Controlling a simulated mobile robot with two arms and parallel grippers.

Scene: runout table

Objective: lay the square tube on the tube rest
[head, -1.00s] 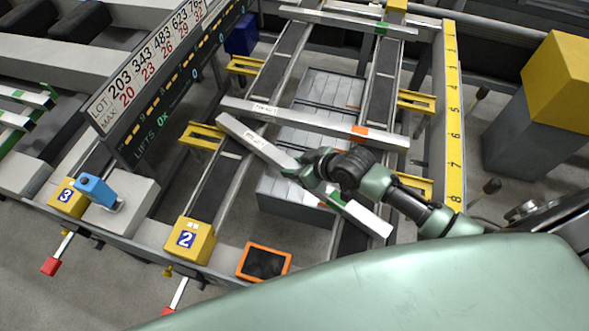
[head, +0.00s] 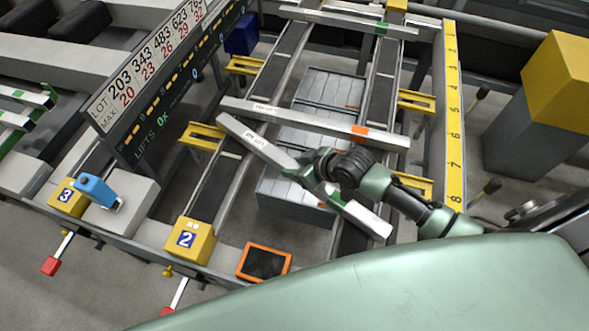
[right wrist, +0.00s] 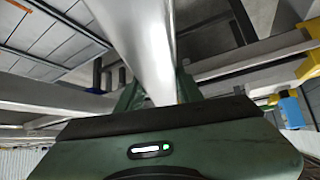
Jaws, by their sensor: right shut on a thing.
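My right gripper (head: 306,172) is shut around the middle of a pale grey square tube (head: 258,146). This tube has a white label near its far-left end and a green band and white end at the near right. It lies slantwise in the picture over the rails; whether it touches them I cannot tell. In the right wrist view the tube (right wrist: 148,45) runs up and away between the two fingers. Yellow brackets stand beside the rails, at left (head: 202,136) and right (head: 413,185); I cannot tell which part is the tube rest. My left gripper is not in view.
Another tube (head: 310,121) with an orange band lies across the rails just beyond. A green-banded tube (head: 345,20) lies farther back. A yellow numbered scale (head: 452,110) runs along the right. A yellow block marked 2 (head: 190,240) and an orange-framed panel (head: 264,262) are in front.

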